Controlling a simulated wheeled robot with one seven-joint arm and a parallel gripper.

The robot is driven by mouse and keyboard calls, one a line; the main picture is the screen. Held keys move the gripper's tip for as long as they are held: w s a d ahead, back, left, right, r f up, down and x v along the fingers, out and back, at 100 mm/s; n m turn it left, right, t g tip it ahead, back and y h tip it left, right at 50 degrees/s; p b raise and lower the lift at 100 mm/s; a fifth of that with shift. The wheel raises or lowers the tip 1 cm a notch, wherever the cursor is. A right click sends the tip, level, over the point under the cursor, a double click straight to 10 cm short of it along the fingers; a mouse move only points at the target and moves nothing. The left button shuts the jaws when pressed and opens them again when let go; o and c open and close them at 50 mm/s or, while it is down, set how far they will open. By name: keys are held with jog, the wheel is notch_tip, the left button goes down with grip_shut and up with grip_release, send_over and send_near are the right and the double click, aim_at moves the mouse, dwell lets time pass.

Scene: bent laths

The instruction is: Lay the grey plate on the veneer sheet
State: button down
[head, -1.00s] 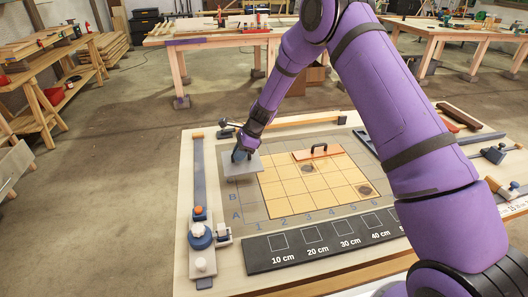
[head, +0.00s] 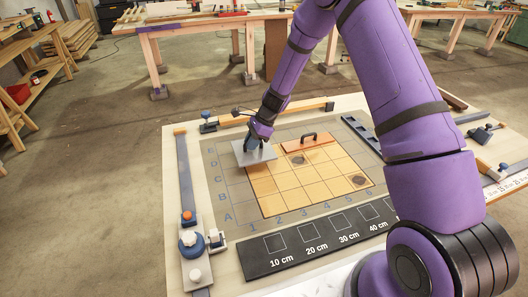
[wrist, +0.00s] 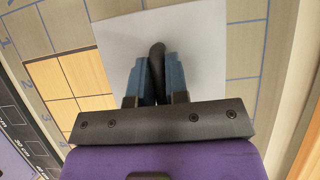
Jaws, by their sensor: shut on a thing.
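The grey plate (head: 254,153) is at the far left corner of the veneer sheet (head: 305,178), partly over the sheet and partly over the grey gridded mat (head: 238,197). My gripper (head: 258,138) is shut on the plate's dark handle, above the plate's middle. In the wrist view my gripper (wrist: 157,80) has its blue fingers on both sides of the black handle (wrist: 157,52), and the plate (wrist: 115,38) hides what lies under it. I cannot tell whether the plate touches the sheet. The veneer sheet (wrist: 70,85) shows at the left there.
An orange board with a black handle (head: 309,143) lies on the sheet's far edge, just right of the plate. A dark ruler strip (head: 320,237) runs along the near side. Clamps (head: 192,243) stand at the left.

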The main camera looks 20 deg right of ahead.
aim_at(265, 150)
jog(key=d, duration=0.1)
jog(key=s+d, duration=0.1)
jog(key=d, duration=0.1)
jog(key=shift+s+d+f, duration=0.2)
jog(key=shift+s+d, duration=0.15)
jog(key=shift+d, duration=0.05)
jog(key=shift+d+f, duration=0.2)
jog(key=shift+f, duration=1.55)
jog(key=c, duration=1.1)
grip_release()
jog(key=shift+f, duration=0.1)
